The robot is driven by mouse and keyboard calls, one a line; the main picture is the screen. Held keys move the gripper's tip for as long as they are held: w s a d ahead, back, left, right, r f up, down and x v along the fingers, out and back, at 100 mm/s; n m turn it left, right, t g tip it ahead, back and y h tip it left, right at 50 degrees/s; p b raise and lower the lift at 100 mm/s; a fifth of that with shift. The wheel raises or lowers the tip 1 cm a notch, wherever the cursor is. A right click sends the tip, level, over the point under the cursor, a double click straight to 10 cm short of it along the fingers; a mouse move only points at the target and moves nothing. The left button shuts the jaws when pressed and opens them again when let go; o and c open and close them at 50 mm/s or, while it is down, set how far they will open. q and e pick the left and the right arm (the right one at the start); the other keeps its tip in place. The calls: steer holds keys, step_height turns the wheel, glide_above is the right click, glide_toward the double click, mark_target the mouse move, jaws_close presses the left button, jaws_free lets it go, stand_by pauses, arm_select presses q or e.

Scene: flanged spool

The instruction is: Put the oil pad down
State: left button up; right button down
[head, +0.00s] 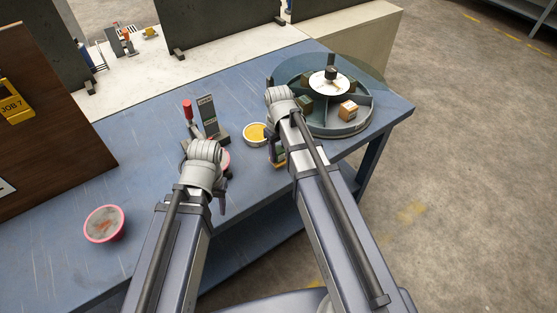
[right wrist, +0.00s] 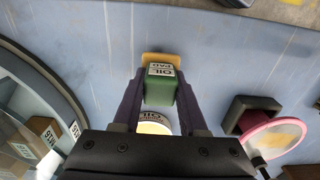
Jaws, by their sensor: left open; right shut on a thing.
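The oil pad (right wrist: 160,88) is a green block with a white "OIL PAD" label and a yellow-orange pad at its far end. My right gripper (right wrist: 160,100) is shut on it, with the dark fingers on both sides. In the head view the right gripper (head: 278,157) is partly hidden by its own wrist, above the table near the spool. I cannot tell whether the pad touches the table. A round oil tin (head: 256,133) with yellow contents stands beside it; it shows partly in the right wrist view (right wrist: 153,128). My left gripper (head: 221,197) is open near the front edge.
A red-handled clamp (head: 188,110) and a dark labelled stand (head: 209,118) are behind the left gripper.

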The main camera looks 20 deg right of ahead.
mark_target(278, 149)
arm_select(q)
step_height(278, 149, down, 2)
steer(key=shift+f+b, duration=0.15)
steer(key=shift+b, duration=0.45)
arm_select(e)
step_height(278, 149, down, 2)
steer(key=shift+f, duration=0.1)
steer(key=shift+c, duration=2.2)
jaws_free()
step_height(278, 149, up, 12)
steer(key=p, duration=1.2)
steer(key=shift+r, duration=0.2)
arm_select(q)
step_height(278, 149, up, 12)
arm_select(e)
steer(key=s+a+h, duration=0.1)
steer(key=s+a, duration=0.9)
steer(key=s, duration=0.4)
steer(key=shift+s+a, duration=0.15)
steer(key=shift+a, duration=0.1)
